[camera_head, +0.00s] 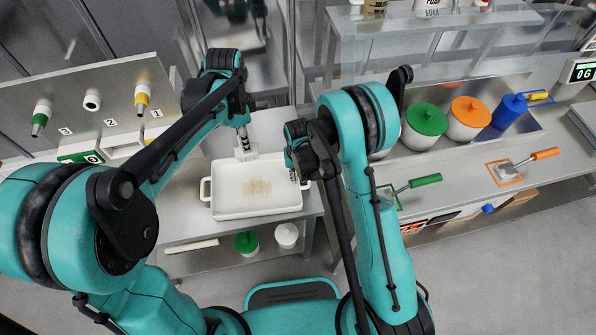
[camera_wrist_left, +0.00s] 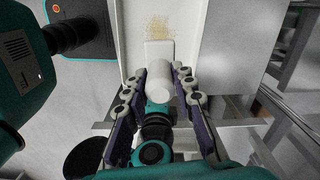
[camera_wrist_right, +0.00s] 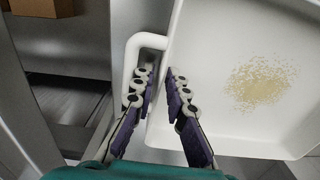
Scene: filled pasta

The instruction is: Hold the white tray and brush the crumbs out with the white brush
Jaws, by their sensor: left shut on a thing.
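The white tray (camera_head: 258,213) lies on the metal table with a patch of tan crumbs (camera_head: 257,188) in its middle. The crumbs also show in the right wrist view (camera_wrist_right: 258,84). My left gripper (camera_head: 243,138) is shut on the white brush (camera_wrist_left: 161,82), whose head is at the tray's far side, apart from the crumbs. My right gripper (camera_wrist_right: 160,88) is open at the tray's handle (camera_wrist_right: 133,60). One finger is in the handle's gap and the other is inside the tray, with the tray wall between them. My right arm partly hides this handle in the head view.
A rack with several coloured tools (camera_head: 92,100) stands at the left. On the right counter are a green-lidded pot (camera_head: 426,120), an orange-lidded pot (camera_head: 470,112), a blue container (camera_head: 508,112) and scrapers. A green-lidded jar (camera_head: 246,242) and a white-lidded jar (camera_head: 287,235) stand below the tray.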

